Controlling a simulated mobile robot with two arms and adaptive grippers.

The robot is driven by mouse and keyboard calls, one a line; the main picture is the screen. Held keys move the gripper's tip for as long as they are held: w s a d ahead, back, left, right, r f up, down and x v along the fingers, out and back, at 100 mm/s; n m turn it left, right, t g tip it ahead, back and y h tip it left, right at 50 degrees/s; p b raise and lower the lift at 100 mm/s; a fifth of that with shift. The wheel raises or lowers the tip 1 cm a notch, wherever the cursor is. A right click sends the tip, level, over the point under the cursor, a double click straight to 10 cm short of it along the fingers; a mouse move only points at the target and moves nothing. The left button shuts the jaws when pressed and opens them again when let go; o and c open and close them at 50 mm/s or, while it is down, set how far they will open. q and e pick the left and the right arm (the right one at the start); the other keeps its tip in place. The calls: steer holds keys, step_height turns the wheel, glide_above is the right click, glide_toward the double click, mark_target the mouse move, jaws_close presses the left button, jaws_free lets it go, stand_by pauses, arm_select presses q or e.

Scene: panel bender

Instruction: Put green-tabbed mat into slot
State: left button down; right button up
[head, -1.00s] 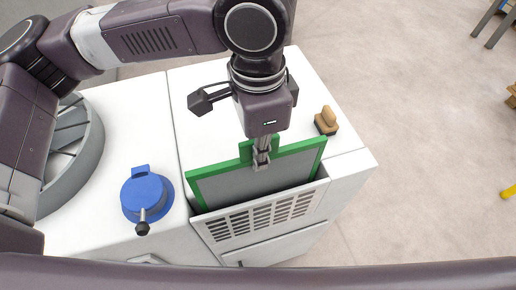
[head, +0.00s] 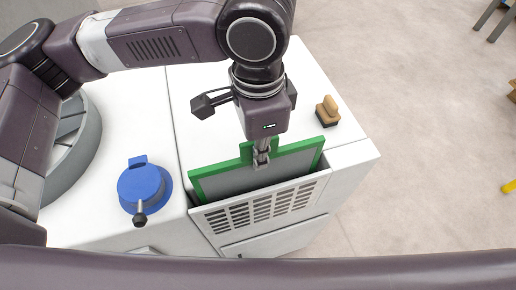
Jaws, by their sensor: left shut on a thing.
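The green-tabbed mat (head: 237,180) is a grey panel with a green rim and a green tab at its top edge. It stands nearly upright, its lower part hidden inside the slot (head: 325,172) behind the white vented front of the cabinet. My left gripper (head: 261,163) comes down from above and is shut on the mat at its tab. My right gripper is not in view.
The white cabinet top (head: 210,125) around the slot is mostly clear. A wooden-handled brush (head: 327,111) lies to the right of my gripper. A blue round cap with a black knob (head: 145,188) sits at the left. Open floor (head: 420,130) lies to the right.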

arm_select(q)
steer(key=shift+f+b, duration=0.9)
steer(key=shift+f, duration=1.25)
steer(key=c, duration=2)
jaws_free()
steer(key=shift+r, duration=0.1)
step_height(320, 180, up, 12)
steer(key=shift+f, duration=0.1)
